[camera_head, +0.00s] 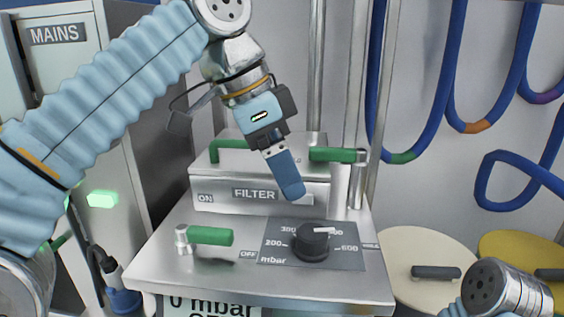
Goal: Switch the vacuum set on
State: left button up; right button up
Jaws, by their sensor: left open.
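The vacuum set (160,268) is a steel console with a sloped top. Its green-handled lever (210,236) pivots at the left and points right, towards the OFF label (248,254); the ON label (205,198) is above it. A black knob (311,245) with a white pointer sits on the mbar dial. The display (212,305) below reads 0 mbar, with a second line cut off by the frame edge. My left gripper (292,189) is open and empty, pointing down in front of the FILTER box, above the knob. My right wrist shows at lower right; its gripper is out of view.
The FILTER box (314,193) stands behind the console top, with a green-handled valve (338,155) on a pipe. A MAINS cabinet (58,35) with a lit green lamp (102,199) stands left. Blue hoses (446,90) hang right, above round lids (425,255).

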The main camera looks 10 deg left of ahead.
aim_at(187, 238)
jog(key=k, duration=1)
